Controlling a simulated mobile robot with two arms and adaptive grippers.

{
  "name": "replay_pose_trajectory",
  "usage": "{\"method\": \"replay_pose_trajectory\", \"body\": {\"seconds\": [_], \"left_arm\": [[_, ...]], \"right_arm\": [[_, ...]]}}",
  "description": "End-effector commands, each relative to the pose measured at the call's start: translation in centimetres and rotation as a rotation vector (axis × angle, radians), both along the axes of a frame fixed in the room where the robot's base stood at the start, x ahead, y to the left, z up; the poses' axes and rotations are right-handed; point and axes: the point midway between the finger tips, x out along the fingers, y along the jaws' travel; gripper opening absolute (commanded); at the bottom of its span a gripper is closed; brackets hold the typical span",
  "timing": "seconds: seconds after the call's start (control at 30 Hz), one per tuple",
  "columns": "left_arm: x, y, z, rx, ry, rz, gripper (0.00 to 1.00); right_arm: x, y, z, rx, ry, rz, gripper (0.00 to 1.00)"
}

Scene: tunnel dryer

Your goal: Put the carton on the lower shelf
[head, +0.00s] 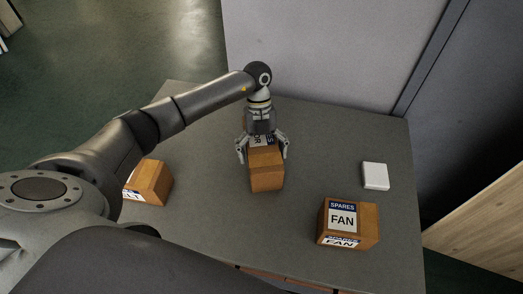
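A brown carton (266,176) stands on the grey table top in the middle, with a white and dark label on its top that my gripper partly covers. My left gripper (263,153) is above its far end, pointing down. Its fingers are spread, one on each side of the carton, and look wider than it. A small gap shows at the left finger; contact at the right finger is hard to tell. My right gripper is out of view. The lower shelf cannot be made out clearly; brownish edges show below the table's front edge.
A carton labelled SPARES FAN (365,222) stands at the front right. Another carton (154,181), label ending in LT, is at the left, partly hidden by my arm. A white box (375,176) lies at the right. The grey table (215,222) is bare between them; a wall panel stands behind.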

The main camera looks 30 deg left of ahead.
Motion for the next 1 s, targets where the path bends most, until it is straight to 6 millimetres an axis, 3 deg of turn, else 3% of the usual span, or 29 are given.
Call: {"method": "replay_pose_trajectory", "body": {"seconds": [0.07, 0.47, 0.77, 1.0], "left_arm": [[-0.1, 0.0, -0.2, 0.0, 0.004, -0.001, 0.67], [-0.4, -0.1, -0.5, 0.001, 0.011, -0.003, 0.15], [-0.3, -0.2, -0.2, -0.002, 0.01, -0.004, 0.13], [-0.2, -0.1, 2.7, -0.001, 0.004, -0.005, 0.07]], "right_arm": [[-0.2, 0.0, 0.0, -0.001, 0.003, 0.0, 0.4], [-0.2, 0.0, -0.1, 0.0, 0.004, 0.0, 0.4], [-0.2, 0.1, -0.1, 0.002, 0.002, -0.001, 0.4], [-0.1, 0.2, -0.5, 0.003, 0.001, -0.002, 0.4]]}}
